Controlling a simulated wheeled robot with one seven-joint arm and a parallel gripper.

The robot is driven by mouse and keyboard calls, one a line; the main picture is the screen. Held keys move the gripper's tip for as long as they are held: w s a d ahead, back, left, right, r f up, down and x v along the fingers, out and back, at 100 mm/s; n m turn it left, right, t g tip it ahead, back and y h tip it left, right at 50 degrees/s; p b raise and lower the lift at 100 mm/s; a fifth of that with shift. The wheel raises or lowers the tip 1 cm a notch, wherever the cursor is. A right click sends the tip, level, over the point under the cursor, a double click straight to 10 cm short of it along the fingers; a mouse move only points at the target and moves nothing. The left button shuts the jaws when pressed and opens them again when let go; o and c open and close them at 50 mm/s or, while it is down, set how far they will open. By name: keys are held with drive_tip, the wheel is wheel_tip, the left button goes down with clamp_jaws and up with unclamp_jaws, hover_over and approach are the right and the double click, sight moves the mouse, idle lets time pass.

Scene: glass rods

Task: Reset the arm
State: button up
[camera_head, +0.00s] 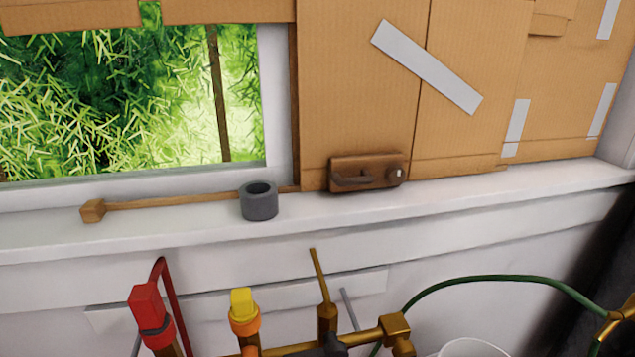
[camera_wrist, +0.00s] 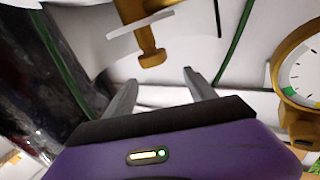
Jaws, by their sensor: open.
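My gripper (camera_wrist: 160,92) shows in the wrist view, with its two grey fingers spread apart and nothing between them. Its purple body fills the bottom of that view. A brass fitting with a thin pale plate (camera_wrist: 150,50) lies beyond the fingertips. My gripper does not show in the head view. No glass rod can be made out in either view.
A white sill (camera_head: 350,212) holds a grey tape roll (camera_head: 259,203), a wooden stick (camera_head: 170,201) and a brown latch box (camera_head: 366,172). Below are brass pipes with red (camera_head: 147,306) and yellow (camera_head: 242,305) parts, and a green hose (camera_head: 480,279). A gauge (camera_wrist: 304,78) stands right of my gripper.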

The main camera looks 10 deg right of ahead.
drive_tip(key=s+a+r+n+y, duration=0.2)
drive_tip(key=s+a, duration=0.4)
drive_tip(key=s, duration=0.3)
drive_tip(key=s+a+r+n+y+p, duration=0.1)
drive_tip(key=s+a+r+n+y, duration=0.2)
drive_tip(key=s+a+r, duration=0.4)
drive_tip(key=s+a+r+n+y+p, duration=0.1)
drive_tip(key=s+a+r+y, duration=0.3)
drive_tip(key=s, duration=0.7)
drive_tip(key=shift+a+r+n+g+y, duration=0.15)
drive_tip(key=shift+a+n+g+y, duration=0.4)
drive_tip(key=shift+a, duration=0.85)
